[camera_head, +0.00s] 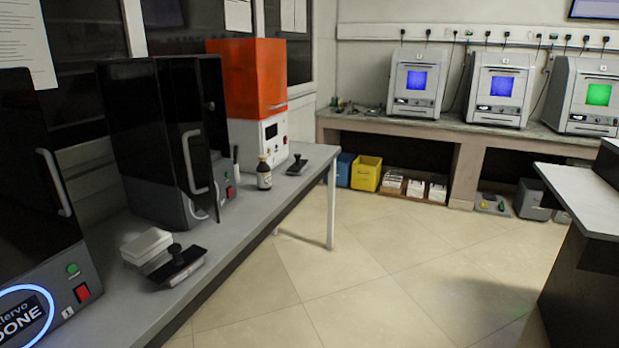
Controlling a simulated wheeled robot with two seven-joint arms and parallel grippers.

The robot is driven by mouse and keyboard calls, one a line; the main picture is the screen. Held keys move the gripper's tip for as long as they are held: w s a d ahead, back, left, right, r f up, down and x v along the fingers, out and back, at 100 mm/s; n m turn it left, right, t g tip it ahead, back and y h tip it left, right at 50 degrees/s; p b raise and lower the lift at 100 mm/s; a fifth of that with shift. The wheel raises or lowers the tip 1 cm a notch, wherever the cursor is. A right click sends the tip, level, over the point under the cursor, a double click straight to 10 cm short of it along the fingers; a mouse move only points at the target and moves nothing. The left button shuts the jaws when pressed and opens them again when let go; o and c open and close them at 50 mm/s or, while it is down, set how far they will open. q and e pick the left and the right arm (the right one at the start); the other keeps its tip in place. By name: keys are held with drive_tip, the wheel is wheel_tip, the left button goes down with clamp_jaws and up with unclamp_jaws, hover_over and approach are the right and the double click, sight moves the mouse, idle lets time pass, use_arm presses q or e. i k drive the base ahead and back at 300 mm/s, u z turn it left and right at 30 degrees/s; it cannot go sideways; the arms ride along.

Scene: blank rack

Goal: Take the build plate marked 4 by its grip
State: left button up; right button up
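No plate with a readable 4 shows. A dark plate-like piece with an upright black knob (177,264) lies on the front part of the left bench, beside a white box (147,246). A similar dark piece with a knob (297,166) lies farther back on the same bench, near its far end. I cannot read a number on either piece. Neither of my grippers is in view.
A white-topped counter (585,200) stands at right. The tiled floor (380,270) between is clear.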

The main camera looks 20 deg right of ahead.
sight(299, 166)
drive_tip(key=z, duration=0.8)
drive_tip(key=i, duration=0.75)
drive_tip(key=z, duration=0.55)
